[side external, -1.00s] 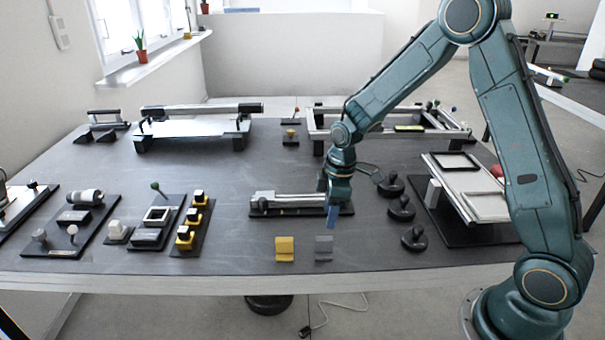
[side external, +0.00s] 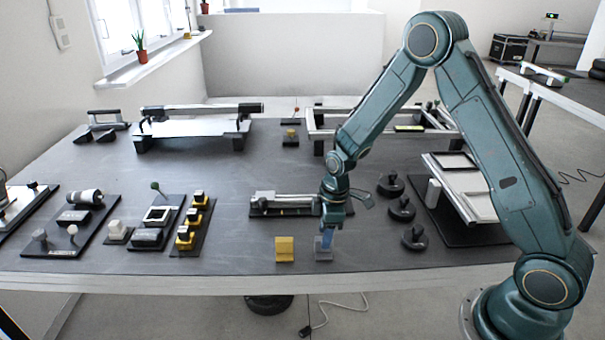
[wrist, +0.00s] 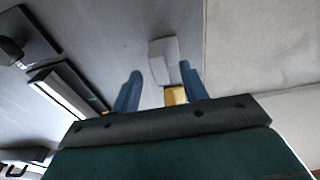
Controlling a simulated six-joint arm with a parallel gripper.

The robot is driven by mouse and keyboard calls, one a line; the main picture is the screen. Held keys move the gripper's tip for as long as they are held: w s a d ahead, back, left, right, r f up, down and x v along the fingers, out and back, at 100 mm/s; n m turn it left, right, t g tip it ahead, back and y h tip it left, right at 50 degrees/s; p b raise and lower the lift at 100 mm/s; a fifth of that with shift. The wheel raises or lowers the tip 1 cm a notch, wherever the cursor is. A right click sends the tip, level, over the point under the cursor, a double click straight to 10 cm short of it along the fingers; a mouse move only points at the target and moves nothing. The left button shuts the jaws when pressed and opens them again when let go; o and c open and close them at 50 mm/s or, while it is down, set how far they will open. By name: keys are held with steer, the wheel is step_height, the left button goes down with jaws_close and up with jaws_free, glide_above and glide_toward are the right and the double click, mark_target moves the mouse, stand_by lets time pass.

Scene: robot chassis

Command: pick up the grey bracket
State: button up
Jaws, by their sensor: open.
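The small grey bracket (side external: 322,256) stands near the table's front edge, to the right of the yellow bracket (side external: 285,249). My gripper (side external: 326,240) is directly over the grey bracket, pointing down, and its blue fingers cover part of it in the side view. In the wrist view the two blue fingers (wrist: 160,68) are spread apart. The grey bracket (wrist: 162,52) shows around their tips, closer to the right finger. I cannot tell whether a finger touches it. The yellow bracket (wrist: 174,96) is partly hidden behind the gripper there.
A silver cylinder fixture (side external: 284,203) lies just behind my gripper. Several black round knobs (side external: 401,209) stand to the right. A row of yellow-and-black blocks (side external: 190,222) is at the left. The table's front edge is close to the bracket.

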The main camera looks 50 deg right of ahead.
mark_target(321, 255)
steer(key=shift+w+a+f, duration=0.1)
steer(key=shift+a+f, duration=0.05)
steer(key=shift+f, duration=1.4)
jaws_close()
